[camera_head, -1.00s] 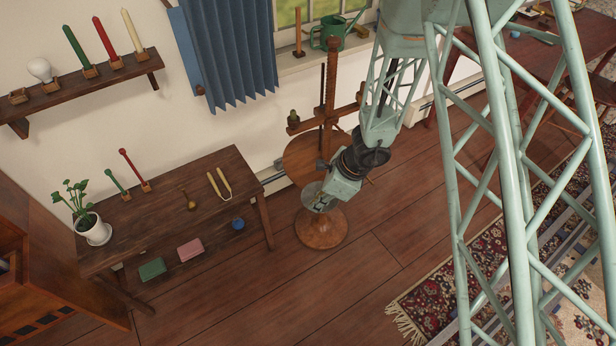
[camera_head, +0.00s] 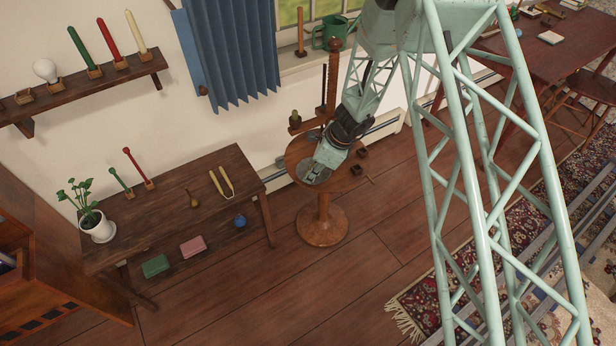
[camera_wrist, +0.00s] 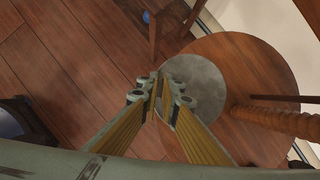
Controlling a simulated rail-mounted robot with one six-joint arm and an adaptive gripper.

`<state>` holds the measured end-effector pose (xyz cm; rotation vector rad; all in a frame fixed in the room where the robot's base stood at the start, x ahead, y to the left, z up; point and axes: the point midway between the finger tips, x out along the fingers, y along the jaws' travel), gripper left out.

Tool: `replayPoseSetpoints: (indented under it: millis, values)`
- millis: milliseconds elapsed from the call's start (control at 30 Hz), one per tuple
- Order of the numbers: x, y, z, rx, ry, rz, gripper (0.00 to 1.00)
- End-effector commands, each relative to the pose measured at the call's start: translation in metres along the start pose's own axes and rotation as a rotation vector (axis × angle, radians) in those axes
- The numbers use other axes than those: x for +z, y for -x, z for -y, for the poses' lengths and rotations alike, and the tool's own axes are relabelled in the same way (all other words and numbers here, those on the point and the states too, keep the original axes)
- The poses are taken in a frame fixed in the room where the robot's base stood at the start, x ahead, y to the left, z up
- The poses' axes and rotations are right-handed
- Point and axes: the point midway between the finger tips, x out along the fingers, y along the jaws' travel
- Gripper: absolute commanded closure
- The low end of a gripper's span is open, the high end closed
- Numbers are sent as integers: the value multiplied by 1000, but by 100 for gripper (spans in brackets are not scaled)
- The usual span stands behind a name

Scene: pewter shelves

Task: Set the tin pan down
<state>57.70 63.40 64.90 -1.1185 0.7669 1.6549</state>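The tin pan is a thin round grey disc (camera_wrist: 205,82) in the wrist view. It also shows in the head view (camera_head: 307,168), partly hidden by my gripper. It lies over the round wooden top of a pedestal stand (camera_head: 291,152), near the edge of that top. My gripper (camera_wrist: 164,88) points down at it, the fingers nearly together at the pan's near rim and seemingly shut on it. In the head view the gripper (camera_head: 315,174) tilts down to the left. I cannot tell whether the pan touches the wood.
An upright wooden post (camera_head: 333,75) rises close behind my gripper, and small dark cups (camera_head: 361,154) are beside it on the right. A dark table (camera_head: 165,200) with a potted plant (camera_head: 97,227) stands to the left. Open floor (camera_head: 330,285) lies in front.

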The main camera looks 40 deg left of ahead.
Motion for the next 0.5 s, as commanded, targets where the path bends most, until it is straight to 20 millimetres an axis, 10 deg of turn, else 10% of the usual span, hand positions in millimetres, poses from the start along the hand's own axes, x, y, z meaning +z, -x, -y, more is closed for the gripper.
replayPoseSetpoints:
  millis: [500]
  values:
    - [10,-7,22,1,0,1,100]
